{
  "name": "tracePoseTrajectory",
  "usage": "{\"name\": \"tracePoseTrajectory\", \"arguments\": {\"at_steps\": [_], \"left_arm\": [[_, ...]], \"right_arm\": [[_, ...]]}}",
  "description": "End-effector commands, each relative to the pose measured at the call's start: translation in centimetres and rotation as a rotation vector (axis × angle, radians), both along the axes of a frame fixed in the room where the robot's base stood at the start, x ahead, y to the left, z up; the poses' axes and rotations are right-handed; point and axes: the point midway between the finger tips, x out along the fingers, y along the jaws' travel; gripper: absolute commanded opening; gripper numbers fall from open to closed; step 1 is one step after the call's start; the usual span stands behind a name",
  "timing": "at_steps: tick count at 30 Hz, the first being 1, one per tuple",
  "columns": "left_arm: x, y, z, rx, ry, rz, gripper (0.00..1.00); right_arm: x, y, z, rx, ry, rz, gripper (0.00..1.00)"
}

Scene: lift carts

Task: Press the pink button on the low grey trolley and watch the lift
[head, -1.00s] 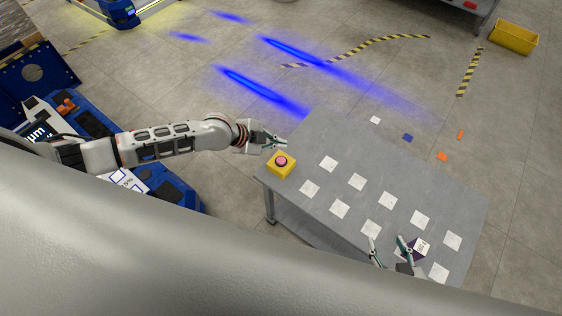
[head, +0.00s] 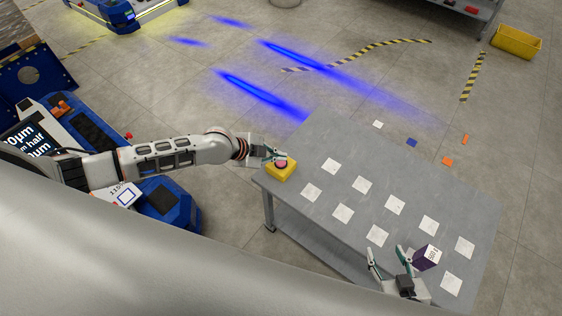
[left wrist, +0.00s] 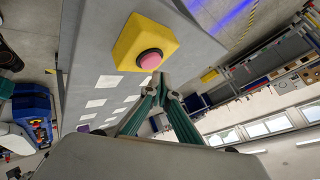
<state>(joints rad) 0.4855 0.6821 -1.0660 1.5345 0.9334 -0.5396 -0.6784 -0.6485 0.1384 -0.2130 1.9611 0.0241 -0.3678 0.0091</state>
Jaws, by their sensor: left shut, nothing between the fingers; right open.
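The pink button (head: 281,164) sits on a yellow box at the near left corner of the low grey trolley (head: 320,215). In the left wrist view the pink button (left wrist: 151,59) faces the camera, clear of the fingers. My left gripper (head: 284,156) is shut and empty, its tips at the button box in the head view; I cannot tell whether they touch it. In the left wrist view its fingertips (left wrist: 162,82) meet just below the button. My right gripper (head: 386,252) is open near the trolley's near right edge, beside a dark purple box (head: 427,257).
Several white squares (head: 331,166) lie on the trolley top. A blue machine (head: 160,205) stands left, under my left arm. A yellow bin (head: 516,41) is at the far right. Small orange and blue pieces (head: 447,161) lie on the floor beyond the trolley.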

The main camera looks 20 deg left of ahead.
Motion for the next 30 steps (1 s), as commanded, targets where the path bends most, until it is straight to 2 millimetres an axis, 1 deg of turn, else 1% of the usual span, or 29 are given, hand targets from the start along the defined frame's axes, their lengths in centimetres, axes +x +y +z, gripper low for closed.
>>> {"name": "tracePoseTrajectory", "arguments": {"at_steps": [9,30], "left_arm": [[0.00,0.02,-0.02,0.000,0.000,0.000,0.00],[-0.02,0.03,-0.06,0.000,0.000,0.000,0.00]], "right_arm": [[0.15,-0.01,0.30,0.001,-0.006,-0.001,0.48],[-0.10,-0.08,-0.20,-0.001,0.004,0.000,0.48]]}}
